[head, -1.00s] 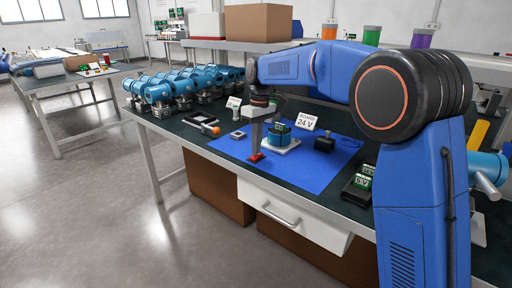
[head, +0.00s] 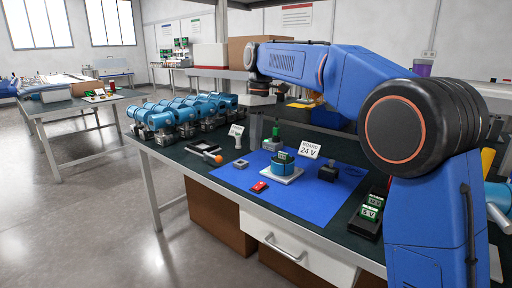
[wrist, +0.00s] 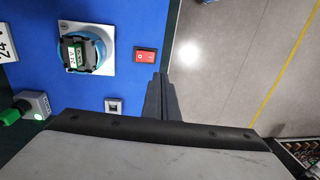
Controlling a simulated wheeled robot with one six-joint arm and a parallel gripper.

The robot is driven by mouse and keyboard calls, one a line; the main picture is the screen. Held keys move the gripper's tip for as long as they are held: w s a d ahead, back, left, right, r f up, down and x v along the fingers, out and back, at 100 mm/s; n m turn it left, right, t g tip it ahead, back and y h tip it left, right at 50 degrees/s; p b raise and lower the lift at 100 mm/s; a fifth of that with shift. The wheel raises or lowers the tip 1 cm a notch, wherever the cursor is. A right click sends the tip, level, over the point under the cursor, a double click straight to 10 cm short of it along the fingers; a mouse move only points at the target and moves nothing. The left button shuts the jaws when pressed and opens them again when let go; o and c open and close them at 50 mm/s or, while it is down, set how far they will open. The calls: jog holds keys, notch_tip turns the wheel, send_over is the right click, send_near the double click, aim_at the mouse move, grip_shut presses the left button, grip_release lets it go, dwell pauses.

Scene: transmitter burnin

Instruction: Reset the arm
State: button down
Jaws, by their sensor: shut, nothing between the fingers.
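My arm (head: 338,75) reaches left over the workbench, with its forearm near level. My gripper (head: 255,147) points down and is shut and empty, raised above the blue mat (head: 315,203). In the wrist view its fingertips (wrist: 160,76) are together, beside the red rocker switch (wrist: 145,55) in the picture. The switch (head: 260,187) lies on the mat, apart from the gripper. The round blue transmitter (head: 283,169) with a green 24 V label sits on a white plate behind the switch; it also shows in the wrist view (wrist: 88,48).
A "BOARD 24 V" card (head: 309,150) stands behind the transmitter. A black block (head: 327,172) and a green-topped grey block (head: 272,141) are nearby. Several blue transmitters (head: 160,121) line the bench's left. A black box with green displays (head: 370,213) stands at right.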

jog(key=s+d+f+m+t, duration=0.3)
jog(key=s+d+m, duration=0.3)
jog(key=s+d, duration=1.35)
jog(key=s+d+f+m+t, duration=0.1)
jog(key=s+d+f+m, duration=0.1)
jog(key=s+d+f, duration=0.4)
jog(key=s+d+f+m+t, duration=0.1)
jog(key=s+d+f+m, duration=0.1)
jog(key=s+d+f, duration=0.4)
jog(key=s+f, duration=0.4)
jog(key=s, duration=0.2)
jog(key=shift+s+t+h, duration=0.35)
jog(key=shift+t+h, duration=0.05)
jog(key=shift+d, duration=0.1)
